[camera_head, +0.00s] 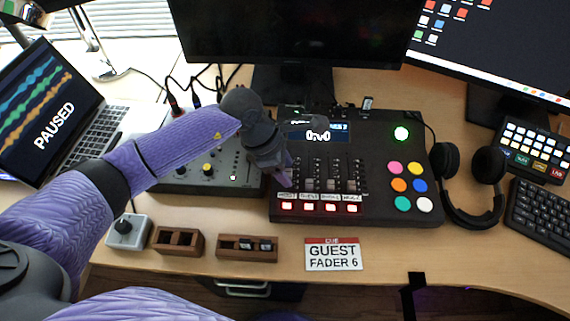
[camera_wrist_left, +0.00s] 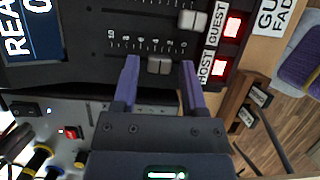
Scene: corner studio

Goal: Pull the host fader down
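The black mixer (camera_head: 385,213) stands on the desk, with a row of faders above labels and red-lit buttons. The host fader cap (camera_wrist_left: 159,66), grey, shows in the left wrist view beside the HOST label (camera_wrist_left: 205,68). My left gripper (camera_wrist_left: 160,72) is open, its two purple fingers on either side of this cap with a gap at each side. In the head view my left gripper (camera_head: 283,178) hangs over the leftmost fader and hides its cap. The guest fader cap (camera_wrist_left: 193,20) is one slot over. My right gripper is in neither view.
A cue card (camera_head: 333,255) reading GUEST FADER 6 lies in front of the mixer. A grey smaller mixer (camera_head: 215,170) stands close on the left, headphones (camera_head: 470,185) on the right. Wooden holders (camera_head: 228,254) and a knob box (camera_head: 128,232) line the front edge.

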